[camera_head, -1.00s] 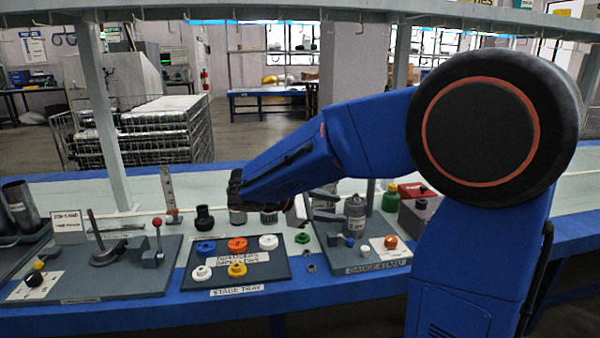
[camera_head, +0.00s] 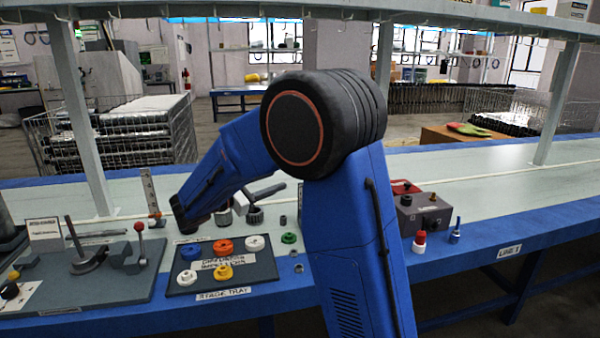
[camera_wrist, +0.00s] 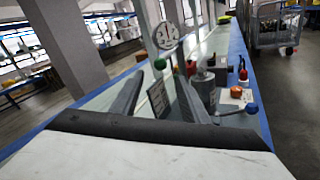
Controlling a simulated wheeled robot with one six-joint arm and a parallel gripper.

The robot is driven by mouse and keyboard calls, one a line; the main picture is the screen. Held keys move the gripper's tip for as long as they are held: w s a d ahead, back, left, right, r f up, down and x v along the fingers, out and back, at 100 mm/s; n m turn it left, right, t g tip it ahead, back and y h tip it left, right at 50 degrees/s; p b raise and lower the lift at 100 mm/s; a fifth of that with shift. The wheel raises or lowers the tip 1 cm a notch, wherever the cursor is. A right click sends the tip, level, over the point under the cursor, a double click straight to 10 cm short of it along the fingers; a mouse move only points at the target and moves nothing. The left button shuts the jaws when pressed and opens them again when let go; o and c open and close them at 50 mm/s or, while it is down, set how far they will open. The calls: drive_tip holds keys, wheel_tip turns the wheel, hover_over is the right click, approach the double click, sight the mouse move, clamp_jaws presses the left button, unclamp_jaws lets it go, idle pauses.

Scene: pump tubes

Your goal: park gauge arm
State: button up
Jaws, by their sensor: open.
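In the wrist view, a round white dial gauge (camera_wrist: 166,36) stands upright beyond my gripper (camera_wrist: 158,92). A green ball (camera_wrist: 160,64) shows below the dial, and a rod with a blue ball (camera_wrist: 252,108) sticks out to the right; I cannot tell which of these belongs to the gauge arm. A grey canister (camera_wrist: 205,86) stands beside them. My gripper's dark fingers are spread apart with nothing seen held between them. In the head view, my arm hides the gauge plate and my gripper is not clearly seen.
A stage tray (camera_head: 180,286) holds several coloured caps. Left of it is a grey plate with a red-knobbed lever (camera_head: 139,228). Right of my arm are a grey box (camera_head: 424,214), a red-and-white bottle (camera_head: 419,243) and a small blue one (camera_head: 455,232).

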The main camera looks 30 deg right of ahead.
drive_tip(key=x, duration=1.2)
drive_tip(key=shift+d, duration=0.15)
clamp_jaws()
